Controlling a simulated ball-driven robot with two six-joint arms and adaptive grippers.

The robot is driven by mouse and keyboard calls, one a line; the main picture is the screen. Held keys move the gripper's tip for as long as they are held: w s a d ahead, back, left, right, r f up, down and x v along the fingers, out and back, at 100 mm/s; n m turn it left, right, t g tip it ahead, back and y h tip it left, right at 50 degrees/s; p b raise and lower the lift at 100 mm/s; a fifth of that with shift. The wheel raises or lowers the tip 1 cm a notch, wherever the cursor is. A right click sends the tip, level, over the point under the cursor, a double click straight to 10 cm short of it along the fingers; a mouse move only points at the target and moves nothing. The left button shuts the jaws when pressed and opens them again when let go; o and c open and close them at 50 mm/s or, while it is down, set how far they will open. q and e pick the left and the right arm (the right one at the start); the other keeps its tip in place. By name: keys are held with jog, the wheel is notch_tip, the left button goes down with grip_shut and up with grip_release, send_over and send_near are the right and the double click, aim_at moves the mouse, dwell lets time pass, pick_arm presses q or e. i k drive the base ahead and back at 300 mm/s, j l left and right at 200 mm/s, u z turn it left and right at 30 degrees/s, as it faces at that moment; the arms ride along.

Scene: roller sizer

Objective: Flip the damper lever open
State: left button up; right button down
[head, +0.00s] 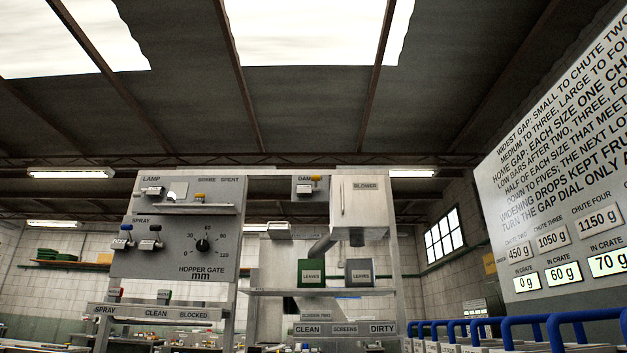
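A small grey panel (301,196) whose label starts with "DAM" is in the head view, just left of the blower box (359,208). A small lever (316,179) with a yellow-orange tip sits at its top and partly covers the label. I cannot tell from here which position the lever is in. Neither of my grippers shows in this view.
Left of it stands a grey control panel (165,255) with lamp and spray switches and a black hopper gate dial (202,245). A green leaves bin (311,275) and a grey bin (359,274) sit on a shelf below. Blue rails (510,322) and a sign board (560,160) stand right.

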aim_at(315, 178)
jog(key=i+j, duration=0.1)
jog(key=j, duration=0.15)
jog(key=i+j, duration=0.1)
jog(key=j, duration=0.2)
jog(key=i+j+u, duration=0.2)
jog(key=i, duration=0.4)
jog(key=i+u, duration=0.15)
jog(key=i, duration=0.5)
jog(key=i+l+u, duration=0.1)
jog(key=i, duration=0.25)
